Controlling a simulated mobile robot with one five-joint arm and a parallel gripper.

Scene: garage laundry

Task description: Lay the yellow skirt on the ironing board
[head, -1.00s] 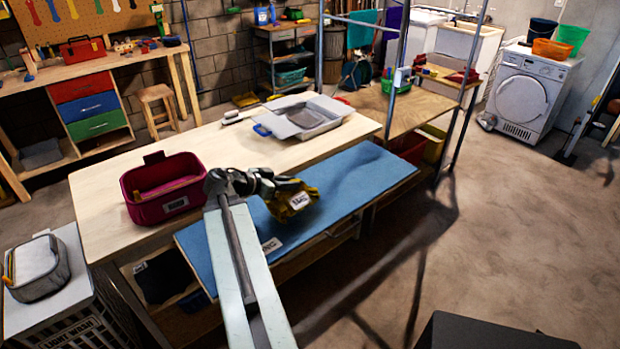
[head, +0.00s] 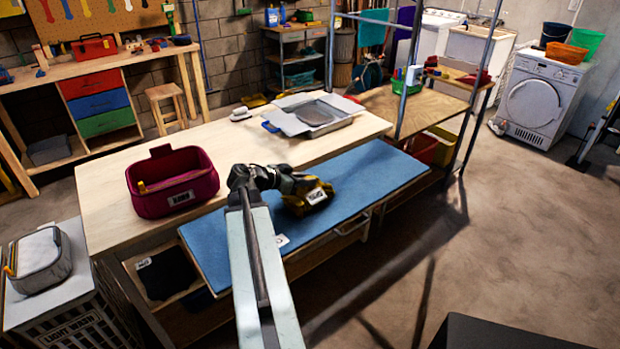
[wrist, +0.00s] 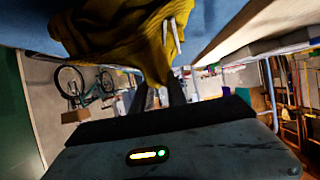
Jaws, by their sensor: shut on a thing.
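The yellow skirt (head: 308,195) is a bunched bundle with a white label, at the blue ironing board (head: 375,176). In the head view it appears at the board's surface; I cannot tell whether it rests fully on it. My gripper (head: 288,184) is shut on the skirt, with my arm reaching in from the front. In the wrist view the skirt (wrist: 120,38) hangs in folds from my gripper (wrist: 158,95), and the blue board surface (wrist: 28,20) fills the top left. The skirt hides part of the fingers.
A red basket (head: 172,184) and a grey tray (head: 312,116) stand on the wooden table (head: 235,143) behind the board. A metal shelf post (head: 470,110) rises at the right. A grey container (head: 42,262) sits at the left. The concrete floor (head: 530,230) to the right is open.

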